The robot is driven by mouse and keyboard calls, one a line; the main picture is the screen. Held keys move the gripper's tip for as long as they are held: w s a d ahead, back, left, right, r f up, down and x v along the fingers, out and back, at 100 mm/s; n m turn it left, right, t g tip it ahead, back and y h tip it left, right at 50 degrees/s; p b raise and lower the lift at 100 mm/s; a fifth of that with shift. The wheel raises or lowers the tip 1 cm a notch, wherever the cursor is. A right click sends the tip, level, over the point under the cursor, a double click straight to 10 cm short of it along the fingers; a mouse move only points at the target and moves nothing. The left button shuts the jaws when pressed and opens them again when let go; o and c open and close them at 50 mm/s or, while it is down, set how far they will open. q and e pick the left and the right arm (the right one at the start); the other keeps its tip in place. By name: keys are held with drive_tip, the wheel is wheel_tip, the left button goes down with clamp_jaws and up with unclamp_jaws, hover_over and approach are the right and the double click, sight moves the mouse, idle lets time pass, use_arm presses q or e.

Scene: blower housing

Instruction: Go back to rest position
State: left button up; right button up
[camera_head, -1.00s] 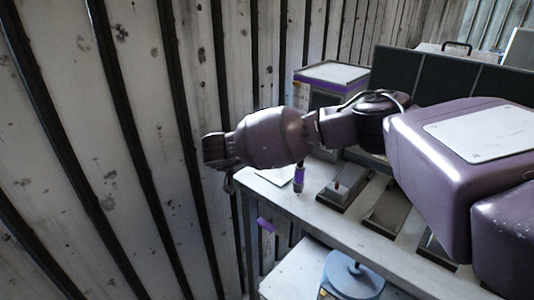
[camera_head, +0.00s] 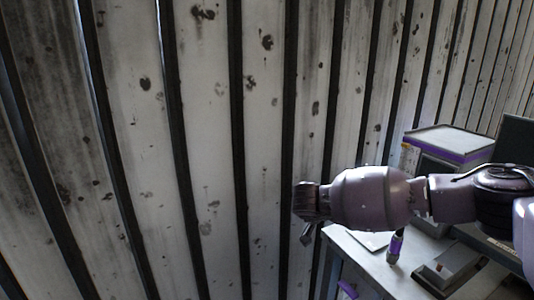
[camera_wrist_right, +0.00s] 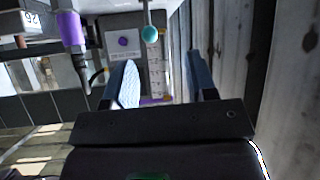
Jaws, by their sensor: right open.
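My right arm comes in from the right in the head view, reaching left past the workbench (camera_head: 350,262). My right gripper (camera_head: 306,234) is at its left end, in front of the wall and left of the bench corner. In the right wrist view, the two fingers of this gripper (camera_wrist_right: 162,82) stand apart with nothing held between them. My left gripper is not in view.
Ribbed metal wall (camera_head: 215,140) fills the left and middle. On the bench stand a purple-banded box (camera_head: 450,143), a small purple-and-dark upright tool (camera_head: 395,247) and a grey block fixture (camera_head: 450,268). The wrist view shows a teal ball (camera_wrist_right: 149,34) beyond the fingers.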

drive_tip(key=s+a+f+m+g+y, duration=0.1)
drive_tip(key=s+a+m+g+y, duration=0.15)
drive_tip(key=a+y, duration=0.7)
drive_tip(key=s+a+f+m+g+y, duration=0.15)
drive_tip(key=s+a+y, duration=0.3)
drive_tip(key=a, duration=0.95)
drive_tip(key=s+a+r+m+t+y, duration=0.1)
drive_tip(key=s+a+r+m+y, duration=0.7)
drive_tip(key=a+r+m+y, duration=0.5)
drive_tip(key=w+d+f+m+t+h, duration=0.3)
drive_tip(key=d+m+t, duration=0.85)
drive_tip(key=m, duration=0.95)
drive_tip(key=s+d+f+m+t+h, duration=0.2)
drive_tip(key=d+f+m+h, duration=0.5)
drive_tip(key=d+f+m, duration=0.6)
drive_tip(key=s+d+f+m+g+h, duration=0.1)
drive_tip(key=s+d+f+m+h, duration=0.1)
drive_tip(key=s+d+f, duration=0.3)
drive_tip(key=s+d+f+m+g+h, duration=0.2)
drive_tip(key=s+d+f+m, duration=0.2)
drive_tip(key=s+f, duration=0.5)
drive_tip(key=s+d+f+m+g+h, duration=0.2)
drive_tip(key=s+d+f, duration=0.3)
drive_tip(key=s, duration=0.6)
wheel_tip(320, 180, down, 2)
drive_tip(key=shift+s+d+f+m+h, duration=0.1)
drive_tip(key=shift+s+d+m+h, duration=0.25)
drive_tip(key=shift+m+h, duration=0.25)
